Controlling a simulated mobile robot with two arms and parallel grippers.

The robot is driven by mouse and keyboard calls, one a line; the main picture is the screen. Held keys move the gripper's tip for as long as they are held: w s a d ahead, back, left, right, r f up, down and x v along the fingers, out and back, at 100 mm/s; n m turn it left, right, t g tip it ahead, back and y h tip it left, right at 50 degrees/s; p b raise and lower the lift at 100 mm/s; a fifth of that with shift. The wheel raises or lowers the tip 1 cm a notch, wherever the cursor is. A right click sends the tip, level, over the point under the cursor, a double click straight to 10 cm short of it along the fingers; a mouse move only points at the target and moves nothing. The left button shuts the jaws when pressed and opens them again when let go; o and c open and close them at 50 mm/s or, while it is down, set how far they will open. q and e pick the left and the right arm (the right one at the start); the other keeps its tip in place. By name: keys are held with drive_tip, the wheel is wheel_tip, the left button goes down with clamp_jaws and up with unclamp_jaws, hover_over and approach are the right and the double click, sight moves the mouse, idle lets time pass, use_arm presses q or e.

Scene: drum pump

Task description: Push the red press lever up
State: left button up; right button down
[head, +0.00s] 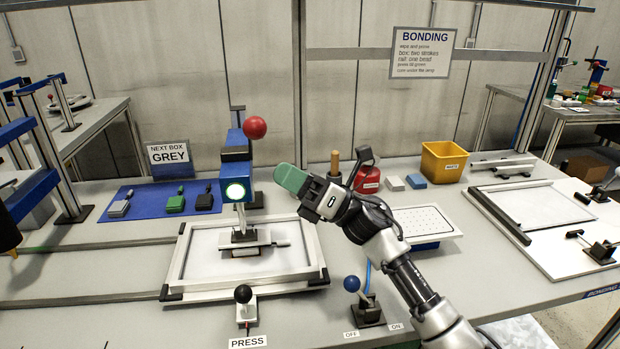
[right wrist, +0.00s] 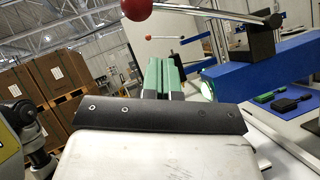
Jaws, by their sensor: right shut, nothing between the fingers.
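The red press lever's ball (head: 255,127) shows at the top of the blue press (head: 236,170) in the head view. In the right wrist view the red ball (right wrist: 137,8) is at the top edge, partly cut off, and its silver rod (right wrist: 205,13) runs right to a dark block. My right gripper (head: 278,179) has green fingers, closed together and empty. It is to the lower right of the ball in the head view, with a visible gap. The green fingers (right wrist: 162,75) also show below the ball in the right wrist view.
A framed white tray (head: 178,265) lies below the press. A black-knobbed lever (head: 244,296) and a blue-knobbed lever (head: 355,290) stand in front. A blue mat (head: 150,192) with small parts is left, a yellow bin (head: 443,162) right. A second red-balled lever (right wrist: 150,38) shows farther off.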

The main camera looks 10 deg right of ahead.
sight(256, 128)
use_arm(q)
drive_tip(key=shift+s+r+p, duration=0.2)
drive_tip(key=shift+r+p, duration=0.3)
drive_tip(key=shift+r, duration=0.1)
drive_tip(key=shift+s+r+p, duration=0.15)
drive_tip(key=shift+r+p, duration=0.3)
drive_tip(key=shift+r, duration=0.15)
use_arm(e)
drive_tip(key=a+r, duration=0.1)
drive_tip(key=w+a+r, duration=0.1)
drive_tip(key=r, duration=0.1)
drive_tip(key=w+r, duration=0.1)
drive_tip(key=shift+w+a+r, duration=0.15)
drive_tip(key=shift+a+r, duration=0.2)
drive_tip(key=shift+a, duration=0.05)
use_arm(q)
drive_tip(key=shift+r, duration=0.1)
use_arm(e)
drive_tip(key=shift+r, duration=0.1)
